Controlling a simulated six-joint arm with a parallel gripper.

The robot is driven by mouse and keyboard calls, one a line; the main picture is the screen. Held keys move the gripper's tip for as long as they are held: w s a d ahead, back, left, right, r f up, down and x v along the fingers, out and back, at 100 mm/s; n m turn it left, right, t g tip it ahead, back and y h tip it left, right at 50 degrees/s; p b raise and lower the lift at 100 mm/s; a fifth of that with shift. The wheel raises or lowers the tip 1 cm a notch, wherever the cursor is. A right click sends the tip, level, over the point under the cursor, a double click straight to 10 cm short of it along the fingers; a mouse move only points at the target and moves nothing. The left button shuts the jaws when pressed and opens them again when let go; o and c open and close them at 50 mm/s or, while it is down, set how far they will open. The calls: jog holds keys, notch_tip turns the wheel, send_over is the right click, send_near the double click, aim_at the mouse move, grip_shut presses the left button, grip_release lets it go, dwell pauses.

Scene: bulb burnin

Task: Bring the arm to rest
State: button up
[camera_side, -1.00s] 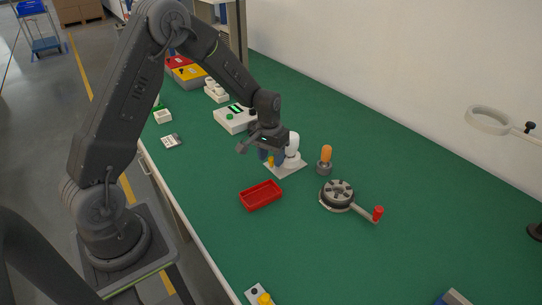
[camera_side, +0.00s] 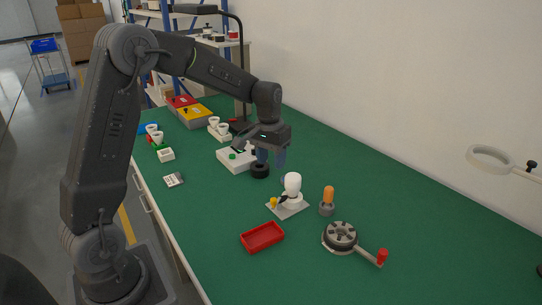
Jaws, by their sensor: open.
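My gripper (camera_side: 271,161) is open, pointing down, with grey-blue fingers and nothing visible between them. It hangs behind and left of a white bulb (camera_side: 292,185), which stands upright on a small grey plate (camera_side: 295,209) with a yellow knob (camera_side: 273,203). The gripper is apart from the bulb. A black round ring or cup (camera_side: 260,171) sits on the green bench just below the fingers; I cannot tell whether they touch it. A white box (camera_side: 230,163) with a green button and dark display stands behind-left of the gripper, partly hidden by it.
An orange-topped holder (camera_side: 327,202), a black rotary fixture (camera_side: 341,236) with a red-knobbed lever and a red tray (camera_side: 262,237) stand in front. White bulbs in a holder (camera_side: 219,129) and coloured boxes (camera_side: 188,113) stand behind. A ring magnifier (camera_side: 490,160) overhangs the right. The right-hand bench is mostly clear.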

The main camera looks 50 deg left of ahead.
jog(key=shift+r, duration=0.4)
jog(key=s+d+r+m+t, duration=0.2)
jog(key=s+d+r, duration=0.5)
jog(key=s+r, duration=0.25)
jog(key=s+d+m+t, duration=0.2)
jog(key=s+d, duration=0.3)
jog(key=s, duration=0.8)
jog(key=shift+s+t+y, duration=0.25)
jog(key=shift+t+y, duration=0.05)
jog(key=shift+t, duration=0.4)
